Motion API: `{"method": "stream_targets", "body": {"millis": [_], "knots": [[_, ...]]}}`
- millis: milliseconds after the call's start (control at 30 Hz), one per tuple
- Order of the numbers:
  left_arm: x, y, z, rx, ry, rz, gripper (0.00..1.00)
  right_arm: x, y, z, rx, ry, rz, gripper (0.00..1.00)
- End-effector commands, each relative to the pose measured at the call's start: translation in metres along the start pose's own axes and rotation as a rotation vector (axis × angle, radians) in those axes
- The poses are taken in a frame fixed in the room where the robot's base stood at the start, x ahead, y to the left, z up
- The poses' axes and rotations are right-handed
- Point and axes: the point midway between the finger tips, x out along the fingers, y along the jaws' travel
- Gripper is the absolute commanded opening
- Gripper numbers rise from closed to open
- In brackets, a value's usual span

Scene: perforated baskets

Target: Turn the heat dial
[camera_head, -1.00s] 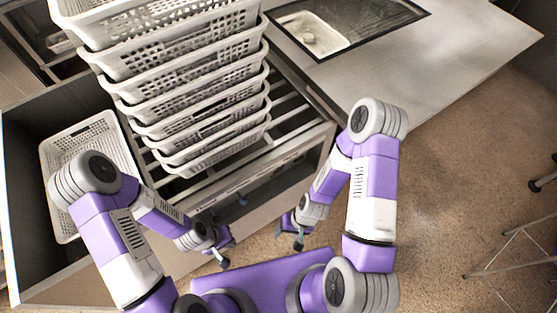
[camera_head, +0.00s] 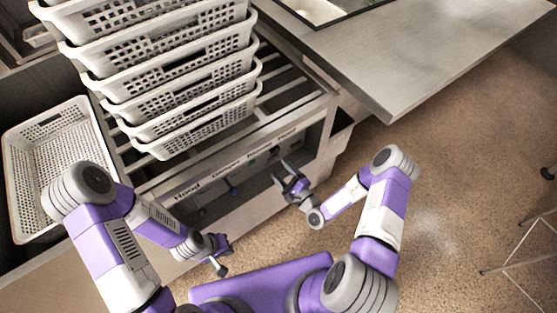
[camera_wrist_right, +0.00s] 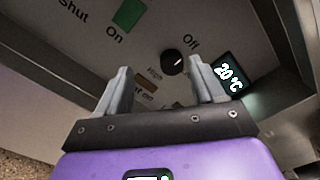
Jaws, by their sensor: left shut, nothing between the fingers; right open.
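A black round dial (camera_wrist_right: 172,62) with a pale mark sits on the grey control panel, near the word "Off" and a lit display (camera_wrist_right: 229,77) reading 20 °C. My right gripper (camera_wrist_right: 163,77) is open, its fingers pointing at the panel on either side of the dial's position in the right wrist view. The dial looks beyond the fingertips, and no contact shows. In the head view my right gripper (camera_head: 281,172) is in front of the right part of the labelled panel (camera_head: 215,178). My left gripper (camera_head: 221,268) is shut and empty, low and away from the panel.
White perforated baskets (camera_head: 190,125) are stacked on the slatted rack above the panel. Another basket (camera_head: 20,185) lies at the left. A grey counter (camera_head: 400,65) reaches out at the right. In the right wrist view a green switch (camera_wrist_right: 128,14) lies by "On".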

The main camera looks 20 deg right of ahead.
Motion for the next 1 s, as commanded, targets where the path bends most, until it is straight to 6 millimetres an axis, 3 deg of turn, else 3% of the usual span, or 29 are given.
{"method": "stream_targets", "body": {"millis": [67, 200, 600, 1000], "knots": [[0.005, -0.002, 0.000, 0.000, 0.000, 0.000, 0.00, -0.001, -0.003, -0.018, -0.024, 0.061, -0.046, 0.68], [0.009, -0.003, -0.001, 0.000, 0.000, 0.000, 0.00, 0.007, -0.008, -0.028, -0.044, 0.095, -0.073, 0.68], [0.029, -0.011, -0.001, 0.000, 0.000, 0.000, 0.00, 0.064, -0.011, -0.033, -0.042, 0.094, -0.069, 0.68], [0.030, -0.011, -0.001, 0.000, 0.000, 0.000, 0.00, 0.073, -0.013, -0.032, -0.040, 0.093, -0.067, 0.68]]}}
